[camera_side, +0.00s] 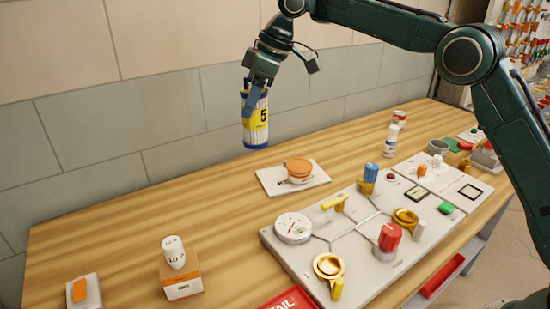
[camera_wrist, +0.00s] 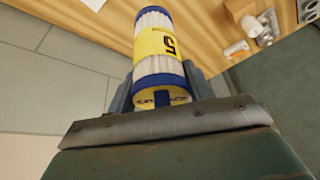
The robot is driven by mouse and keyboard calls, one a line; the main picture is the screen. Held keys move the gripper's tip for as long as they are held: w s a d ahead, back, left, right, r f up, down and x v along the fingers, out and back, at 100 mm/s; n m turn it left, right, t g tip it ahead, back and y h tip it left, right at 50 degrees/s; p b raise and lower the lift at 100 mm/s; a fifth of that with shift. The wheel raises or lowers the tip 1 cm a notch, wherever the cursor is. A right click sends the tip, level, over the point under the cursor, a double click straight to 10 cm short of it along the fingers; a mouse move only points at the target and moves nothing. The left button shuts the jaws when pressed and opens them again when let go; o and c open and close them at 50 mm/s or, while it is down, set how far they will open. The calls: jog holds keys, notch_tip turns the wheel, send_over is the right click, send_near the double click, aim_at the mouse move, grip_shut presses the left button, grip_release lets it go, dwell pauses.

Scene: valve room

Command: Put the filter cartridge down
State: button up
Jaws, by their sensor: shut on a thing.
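The filter cartridge (camera_side: 255,120) is a white pleated cylinder with blue ends and a yellow label marked 5. My gripper (camera_side: 254,92) is shut on its upper end and holds it nearly upright in the air, above the back of the wooden bench near the wall. In the wrist view the cartridge (camera_wrist: 158,50) extends from between the fingers of my gripper (camera_wrist: 160,98). Its lower end is clear of the bench in the side view.
A white plate (camera_side: 265,180) with an orange-topped round part (camera_side: 299,168) lies below and right of the cartridge. A valve panel (camera_side: 355,250) fills the front right. The bench at left (camera_side: 110,230) has bare room.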

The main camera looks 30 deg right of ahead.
jog(key=s+d+m+t+h, duration=0.1)
jog(key=d+m, duration=0.7)
jog(key=d, duration=3.4)
jog(key=shift+s+r+t+h, duration=0.15)
jog(key=shift+s+t+h, duration=0.15)
jog(key=shift+s+h, duration=0.65)
jog(key=shift+s, duration=0.15)
notch_tip(320, 180, down, 16)
jog(key=shift+f, duration=2)
jog(key=shift+f, duration=0.1)
